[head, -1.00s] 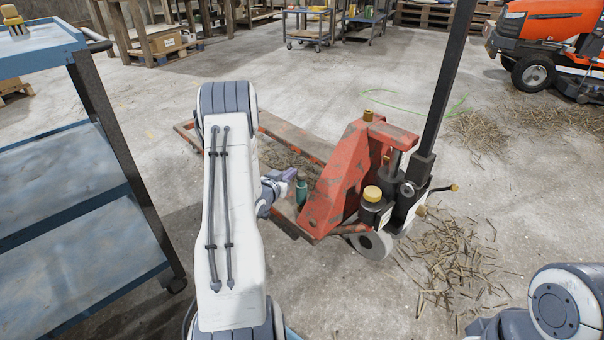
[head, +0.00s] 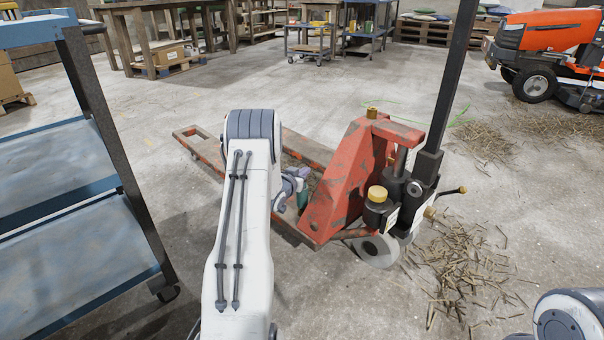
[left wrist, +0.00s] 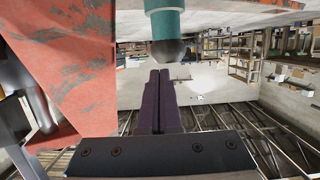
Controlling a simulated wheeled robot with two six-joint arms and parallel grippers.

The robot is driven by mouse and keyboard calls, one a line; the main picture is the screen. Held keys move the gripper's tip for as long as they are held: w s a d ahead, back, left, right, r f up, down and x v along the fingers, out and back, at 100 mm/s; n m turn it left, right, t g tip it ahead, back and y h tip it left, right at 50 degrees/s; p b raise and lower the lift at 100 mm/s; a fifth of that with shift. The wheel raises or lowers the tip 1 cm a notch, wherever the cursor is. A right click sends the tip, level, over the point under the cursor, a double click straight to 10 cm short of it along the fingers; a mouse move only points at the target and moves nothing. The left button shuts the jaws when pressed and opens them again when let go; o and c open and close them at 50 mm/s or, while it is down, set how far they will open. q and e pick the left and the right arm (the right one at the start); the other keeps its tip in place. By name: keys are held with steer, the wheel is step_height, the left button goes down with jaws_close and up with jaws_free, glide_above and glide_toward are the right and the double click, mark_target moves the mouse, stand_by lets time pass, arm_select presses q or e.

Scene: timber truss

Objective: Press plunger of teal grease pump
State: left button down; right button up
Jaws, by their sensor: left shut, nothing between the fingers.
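The teal grease pump (head: 302,196) stands beside the red pallet jack's upright body, partly hidden by my left gripper in the head view. In the left wrist view, which looks upside down, the teal pump (left wrist: 166,22) enters from the top edge with a dark rounded end. My left gripper (head: 299,174) is shut and empty, at the pump's upper part. In the left wrist view its purple fingertips (left wrist: 159,73) point at the dark end, very close; I cannot tell whether they touch. My right gripper is out of view.
The red pallet jack (head: 343,185) stands right of my left gripper, its dark handle rising. A blue shelf trolley (head: 75,200) stands close on the left. Wood scraps (head: 465,265) lie on the floor at right. An orange mower (head: 550,40) stands at the far right.

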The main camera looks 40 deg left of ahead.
arm_select(q)
steer(key=shift+f, duration=0.2)
step_height(320, 180, down, 3)
steer(key=shift+r+b, duration=0.1)
steer(key=shift+b, duration=0.2)
stand_by(0.3)
step_height(320, 180, up, 5)
steer(key=p, duration=0.4)
steer(key=p+v, duration=0.4)
steer(key=v, duration=0.6)
steer(key=shift+f+p, duration=0.35)
steer(key=shift+p, duration=0.05)
